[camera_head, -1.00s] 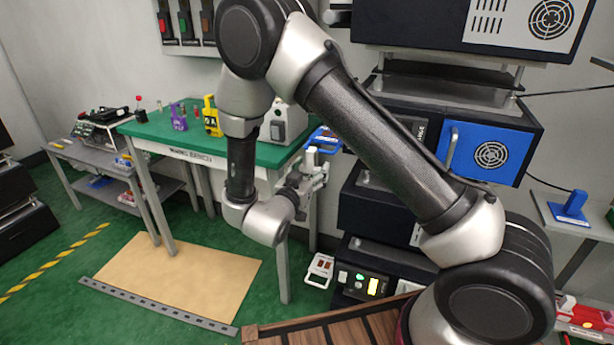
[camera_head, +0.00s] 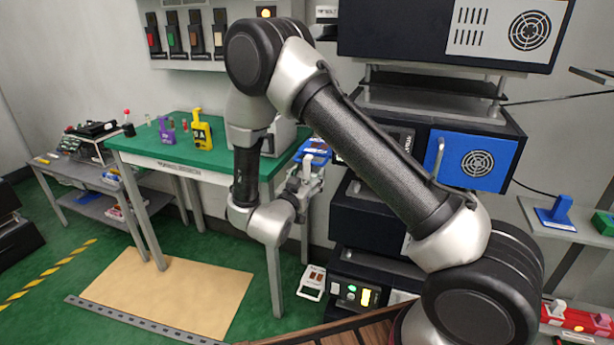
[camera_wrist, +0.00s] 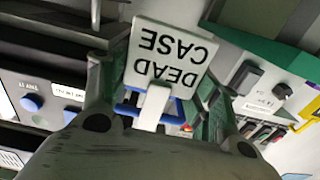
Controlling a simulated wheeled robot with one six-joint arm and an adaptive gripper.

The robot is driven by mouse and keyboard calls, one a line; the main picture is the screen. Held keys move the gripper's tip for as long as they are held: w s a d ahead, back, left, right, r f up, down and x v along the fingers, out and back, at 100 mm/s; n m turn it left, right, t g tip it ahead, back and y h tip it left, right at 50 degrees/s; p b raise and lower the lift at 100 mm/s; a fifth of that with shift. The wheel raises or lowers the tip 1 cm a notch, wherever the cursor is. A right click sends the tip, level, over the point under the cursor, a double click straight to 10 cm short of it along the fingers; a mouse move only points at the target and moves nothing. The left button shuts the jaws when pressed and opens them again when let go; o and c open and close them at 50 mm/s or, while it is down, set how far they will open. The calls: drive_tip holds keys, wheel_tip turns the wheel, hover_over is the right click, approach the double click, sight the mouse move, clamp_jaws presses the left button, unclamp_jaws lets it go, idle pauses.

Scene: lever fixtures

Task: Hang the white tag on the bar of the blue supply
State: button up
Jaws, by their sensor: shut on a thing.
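My gripper (camera_head: 308,182) is shut on a white tag (camera_wrist: 168,58), seen in the wrist view. The tag's black lettering reads "DEAD CASE" and appears upside down. A white stem runs from the tag between the fingers (camera_wrist: 155,105). A blue piece shows behind the stem; I cannot tell whether it belongs to the tag. In the head view the tag is too small to make out. The blue supply (camera_head: 484,160), a dark box with a blue front and round vent, stands right of my gripper and apart from it. Its upright grey bar (camera_head: 438,158) is at the panel's left edge.
A green-topped bench (camera_head: 180,150) holds purple and yellow items and stands left of my gripper. Other dark units are stacked above and below the blue supply. Another white tag-like piece (camera_head: 312,283) is low beside the bench leg. A shelf (camera_head: 560,222) stands at right.

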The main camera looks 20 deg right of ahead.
drive_tip(key=o, duration=1.1)
